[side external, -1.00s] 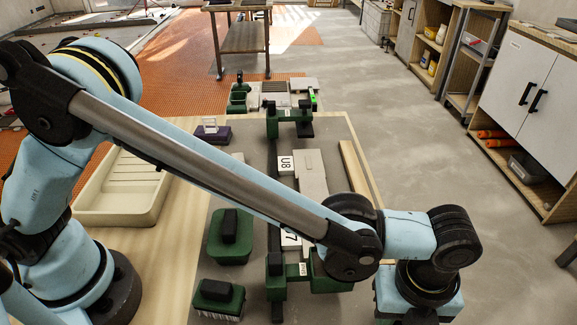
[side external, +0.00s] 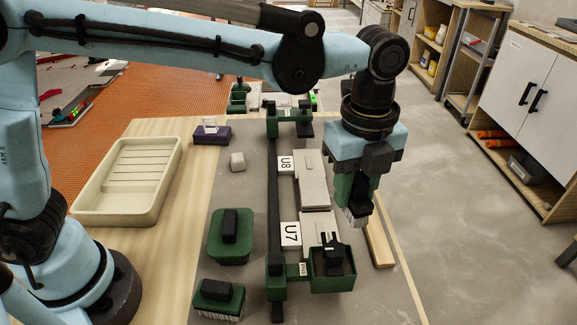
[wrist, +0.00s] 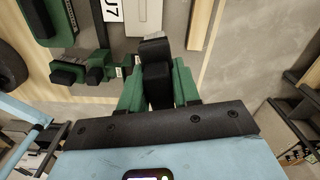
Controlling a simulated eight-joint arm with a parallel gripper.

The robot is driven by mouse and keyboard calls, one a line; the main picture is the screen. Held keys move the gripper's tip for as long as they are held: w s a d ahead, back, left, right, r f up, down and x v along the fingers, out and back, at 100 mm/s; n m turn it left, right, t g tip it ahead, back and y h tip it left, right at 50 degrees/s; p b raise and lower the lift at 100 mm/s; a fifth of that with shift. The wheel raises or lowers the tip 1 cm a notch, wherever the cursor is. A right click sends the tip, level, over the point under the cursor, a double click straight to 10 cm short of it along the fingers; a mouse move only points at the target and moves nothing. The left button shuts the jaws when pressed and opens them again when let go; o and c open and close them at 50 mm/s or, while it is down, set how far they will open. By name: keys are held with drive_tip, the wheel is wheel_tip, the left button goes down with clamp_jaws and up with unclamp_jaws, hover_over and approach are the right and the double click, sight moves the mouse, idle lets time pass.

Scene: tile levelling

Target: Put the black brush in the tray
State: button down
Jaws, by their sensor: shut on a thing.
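My gripper (side external: 352,195), with green fingers, is shut on the black brush, raised above the right side of the work table. The brush's pale bristles (side external: 357,214) point down below the fingers. In the wrist view the black brush (wrist: 156,72) sits between the green fingers, with a grey tip at its far end. The fingers hide much of the brush in the side view. The beige tray (side external: 88,206), with a ribbed floor, lies at the left of the table, well away from my gripper. No object shows inside it.
Between gripper and tray stand a long dark rail (side external: 273,190), pale tiles (side external: 313,185) with U7 and U8 labels, and an open green box (side external: 333,283). A green block (side external: 230,250), a green bristled brush (side external: 218,300) and a purple block (side external: 212,137) stand nearer the tray.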

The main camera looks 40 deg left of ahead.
drive_tip(key=w+a+r+n, duration=0.1)
drive_tip(key=a+n, duration=0.2)
drive_tip(key=a, duration=0.6)
drive_tip(key=n, duration=1.2)
hover_over(135, 179)
drive_tip(key=shift+d+f, duration=0.1)
drive_tip(key=shift+f, duration=5.4)
drive_tip(key=shift+f, duration=0.45)
drive_tip(key=c, duration=0.8)
unclamp_jaws()
drive_tip(key=shift+f, duration=0.1)
